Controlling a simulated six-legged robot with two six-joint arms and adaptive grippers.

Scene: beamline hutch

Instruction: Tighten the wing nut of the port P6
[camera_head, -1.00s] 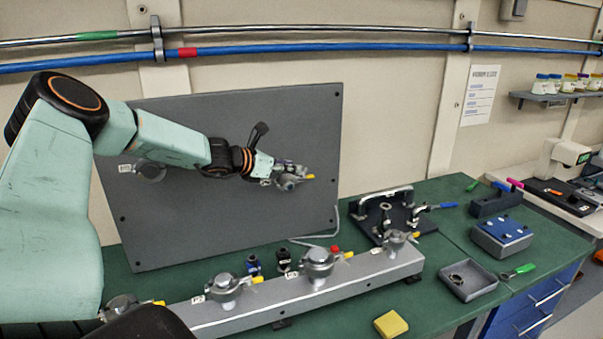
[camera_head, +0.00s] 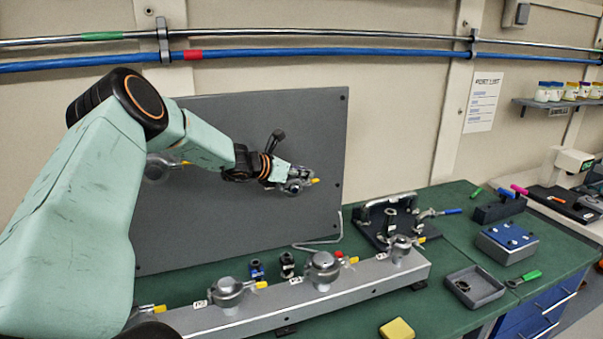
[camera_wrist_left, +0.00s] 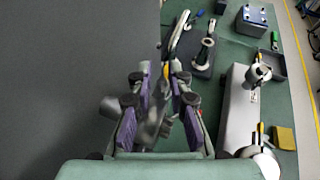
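Two metal clamp ports are on the upright grey panel (camera_head: 240,235). The right one (camera_head: 299,186) has a yellow wing nut (camera_head: 315,181) pointing right. The left one (camera_head: 157,169) also has a yellow nut and is partly behind my arm. I cannot read which port is P6. My left gripper (camera_head: 288,180) is at the right panel port and hides part of it. In the left wrist view the fingers of my left gripper (camera_wrist_left: 160,100) are apart, with the grey clamp (camera_wrist_left: 152,118) and the yellow nut tip (camera_wrist_left: 166,71) between them. Contact cannot be told. My right gripper is not in view.
A grey rail (camera_head: 300,302) with several clamped ports runs along the green bench below the panel. A fixture with a handle (camera_head: 388,215), a grey tray (camera_head: 476,287), a blue-topped box (camera_head: 507,243) and a yellow block (camera_head: 397,328) stand to the right.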

